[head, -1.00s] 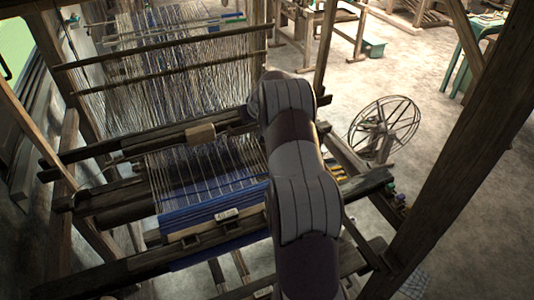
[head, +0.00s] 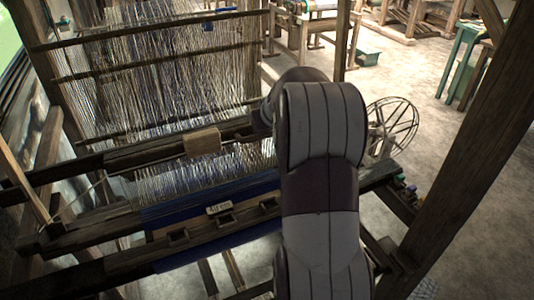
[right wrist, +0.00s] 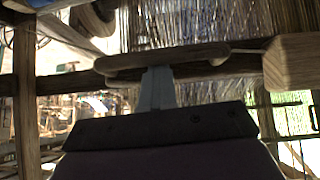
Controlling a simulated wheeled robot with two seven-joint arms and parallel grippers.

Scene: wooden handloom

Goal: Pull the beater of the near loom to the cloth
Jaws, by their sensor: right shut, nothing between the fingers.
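The near loom's beater (head: 145,157) is a dark wooden bar with a pale wooden block (head: 202,141) on it. It crosses the warp a short way behind the blue cloth (head: 255,189); a strip of warp shows between them. My right arm reaches over the loom to the beater's right part and hides its gripper in the head view. In the right wrist view the right gripper (right wrist: 157,88) is shut and empty, its fingertips at a rounded wooden handle (right wrist: 180,55) on the beater bar. Whether they touch it I cannot tell. The pale block shows there too (right wrist: 292,62). My left gripper is not in view.
A dark front beam with a small label (head: 219,208) lies before the cloth. A thick loom post (head: 465,150) slants down on the right. A spoked wheel (head: 392,125) stands beyond the loom. Open floor (head: 410,85) lies to the right.

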